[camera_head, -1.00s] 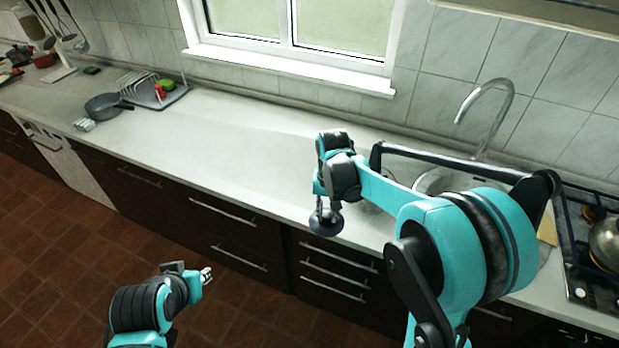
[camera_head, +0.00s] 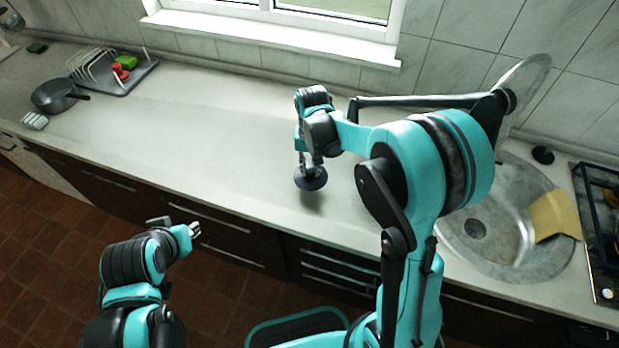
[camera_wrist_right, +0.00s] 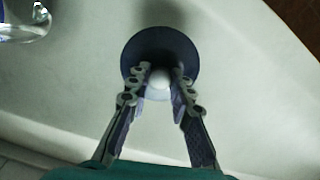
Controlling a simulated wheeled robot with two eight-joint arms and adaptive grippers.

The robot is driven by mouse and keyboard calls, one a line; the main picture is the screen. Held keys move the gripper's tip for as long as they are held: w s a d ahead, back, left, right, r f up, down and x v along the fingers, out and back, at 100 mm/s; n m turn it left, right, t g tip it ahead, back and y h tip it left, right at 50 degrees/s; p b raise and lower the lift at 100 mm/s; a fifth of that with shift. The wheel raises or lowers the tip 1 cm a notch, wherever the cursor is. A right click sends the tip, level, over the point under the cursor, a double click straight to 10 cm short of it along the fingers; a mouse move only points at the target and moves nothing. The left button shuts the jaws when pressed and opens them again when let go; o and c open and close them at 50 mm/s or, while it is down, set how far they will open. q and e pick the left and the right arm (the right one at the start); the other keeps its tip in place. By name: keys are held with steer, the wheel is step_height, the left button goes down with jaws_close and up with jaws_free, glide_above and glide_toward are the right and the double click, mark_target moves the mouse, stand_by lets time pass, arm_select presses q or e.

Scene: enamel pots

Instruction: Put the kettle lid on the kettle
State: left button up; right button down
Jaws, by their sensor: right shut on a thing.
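The kettle lid is a dark blue disc (camera_head: 311,179) with a white knob. My right gripper (camera_head: 309,164) is shut on it and holds it flat above the counter, left of the sink. In the right wrist view the fingers (camera_wrist_right: 160,80) grip the white knob from both sides, with the blue lid (camera_wrist_right: 160,45) beyond them. I cannot make out a kettle in the head view. A shiny, clear-looking object (camera_wrist_right: 25,20) with some blue is cut off at the top left of the wrist view; I cannot tell what it is. My left gripper (camera_head: 191,231) hangs in front of the drawers, away from the lid.
The pale counter (camera_head: 215,135) is clear left of the lid. A dark pan (camera_head: 55,95) and a dish rack (camera_head: 110,72) stand far left. A round sink (camera_head: 480,250) with a yellow cloth (camera_head: 553,215) and a stove (camera_head: 597,215) lie right.

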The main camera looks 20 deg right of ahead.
mark_target(311, 178)
steer(key=shift+f+b, duration=0.65)
steer(key=shift+f, duration=1.85)
steer(key=shift+f, duration=0.15)
steer(key=c, duration=1.3)
jaws_free()
steer(key=shift+c, duration=0.2)
